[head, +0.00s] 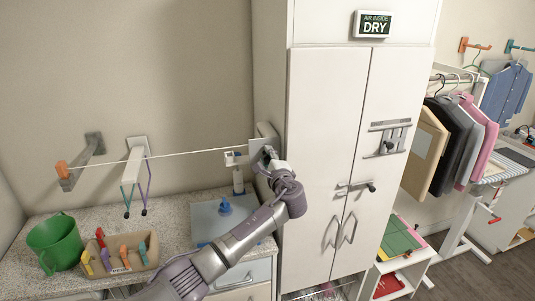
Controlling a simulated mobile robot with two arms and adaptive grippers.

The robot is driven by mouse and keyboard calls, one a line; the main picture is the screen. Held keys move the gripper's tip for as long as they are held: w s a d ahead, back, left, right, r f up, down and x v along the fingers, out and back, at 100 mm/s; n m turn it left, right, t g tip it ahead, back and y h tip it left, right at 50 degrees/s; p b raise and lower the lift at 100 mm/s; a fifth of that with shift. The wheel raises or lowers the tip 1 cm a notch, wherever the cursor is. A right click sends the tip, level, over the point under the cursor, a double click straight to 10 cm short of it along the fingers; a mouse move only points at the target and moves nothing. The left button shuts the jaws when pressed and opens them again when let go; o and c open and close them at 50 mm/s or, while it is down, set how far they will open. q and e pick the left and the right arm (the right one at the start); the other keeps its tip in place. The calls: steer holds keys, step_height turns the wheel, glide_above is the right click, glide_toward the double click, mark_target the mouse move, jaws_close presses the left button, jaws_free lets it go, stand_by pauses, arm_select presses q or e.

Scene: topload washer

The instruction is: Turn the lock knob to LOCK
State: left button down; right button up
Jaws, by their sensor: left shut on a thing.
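My left gripper (269,154) reaches up from the bottom of the head view to the grey clothesline housing (265,132) on the cabinet's left side. It is shut at the housing's front, on what appears to be the lock knob. The fingers hide the knob, so its angle and any LOCK marking cannot be read. The white line (195,153) runs taut-looking from the housing leftward to the wall hook (80,162). My right gripper is not in view.
The tall white cabinet (325,120) stands right beside the gripper, with a latch (355,187) on its doors. Below left, the counter (170,200) holds a green bucket (55,242), a tray of pegs (121,263) and a blue board (208,220). Clothes hang at the right.

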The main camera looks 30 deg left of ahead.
arm_select(q)
steer(key=shift+f+m, duration=0.1)
steer(key=shift+m, duration=0.5)
steer(key=c, duration=0.8)
jaws_free()
steer(key=shift+d, duration=0.1)
steer(key=shift+o, duration=0.2)
steer(key=v, duration=1.2)
